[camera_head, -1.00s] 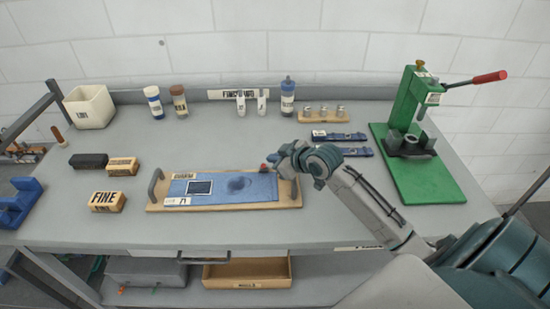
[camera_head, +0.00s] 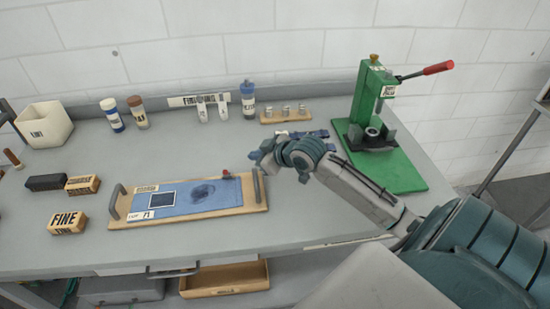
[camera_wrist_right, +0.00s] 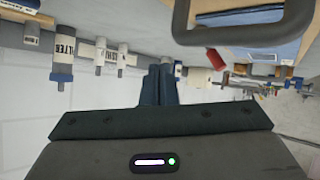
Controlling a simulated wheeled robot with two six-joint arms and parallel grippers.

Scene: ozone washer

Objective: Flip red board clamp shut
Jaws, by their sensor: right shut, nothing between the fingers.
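The wooden board (camera_head: 190,214) carries a blue sheet (camera_head: 180,200) and has a dark handle at each end. The small red clamp (camera_head: 226,175) sits at the board's far right corner, beside the right handle (camera_head: 257,186). In the right wrist view, which is upside down, the red clamp (camera_wrist_right: 216,59) shows under the handle (camera_wrist_right: 243,38), angled off the blue sheet. My right gripper (camera_head: 256,158) is just right of and behind the clamp, apart from it. Its fingers (camera_wrist_right: 160,72) are together and empty. My left gripper is not in view.
A green press (camera_head: 378,130) with a red-tipped lever stands at the right. Bottles, including a blue-capped one (camera_head: 248,98), and a wooden rack (camera_head: 288,115) stand behind. Labelled blocks (camera_head: 67,222) lie left of the board. The table front is clear.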

